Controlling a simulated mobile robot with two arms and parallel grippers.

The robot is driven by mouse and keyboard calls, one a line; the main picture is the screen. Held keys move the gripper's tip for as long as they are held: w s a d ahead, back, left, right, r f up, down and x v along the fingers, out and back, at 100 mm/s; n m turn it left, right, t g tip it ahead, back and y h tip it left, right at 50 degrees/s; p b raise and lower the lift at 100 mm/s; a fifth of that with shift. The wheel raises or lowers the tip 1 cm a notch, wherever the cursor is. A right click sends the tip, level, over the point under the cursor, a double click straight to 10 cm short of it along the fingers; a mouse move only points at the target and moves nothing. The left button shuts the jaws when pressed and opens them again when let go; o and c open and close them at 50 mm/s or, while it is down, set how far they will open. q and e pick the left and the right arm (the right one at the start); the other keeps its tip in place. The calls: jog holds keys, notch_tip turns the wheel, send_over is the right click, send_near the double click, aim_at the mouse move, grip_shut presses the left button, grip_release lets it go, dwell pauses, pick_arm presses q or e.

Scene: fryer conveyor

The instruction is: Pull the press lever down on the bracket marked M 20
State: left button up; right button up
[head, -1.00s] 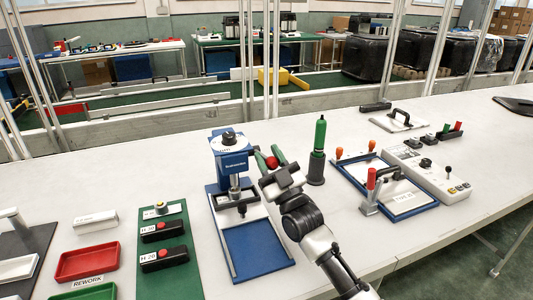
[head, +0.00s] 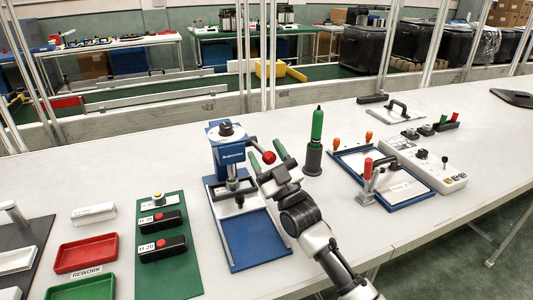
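The blue press (head: 230,150) stands at the back of a blue base plate (head: 258,243). A red ball knob (head: 268,157), apparently the end of its lever, is at its right side. My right gripper (head: 269,156) has its two green-tipped fingers on either side of the knob, with gaps visible; it looks open. A dark part (head: 235,191) sits under the press ram; no M 20 mark can be read on it. Two black brackets (head: 160,222) with small labels ending in 20 lie on a green mat (head: 168,284). My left gripper is out of view.
A green-topped bottle (head: 315,145) stands close right of my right gripper. Further right are a blue-framed fixture (head: 408,203) with a red-handled clamp (head: 368,168) and a white control box (head: 455,183). A red tray (head: 85,253) lies at left.

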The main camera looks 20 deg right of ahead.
jog(key=shift+d+f, duration=0.1)
jog(key=shift+f, duration=0.05)
jog(key=b+v, duration=0.1)
jog(key=v, duration=0.6)
jog(key=shift+s, duration=0.15)
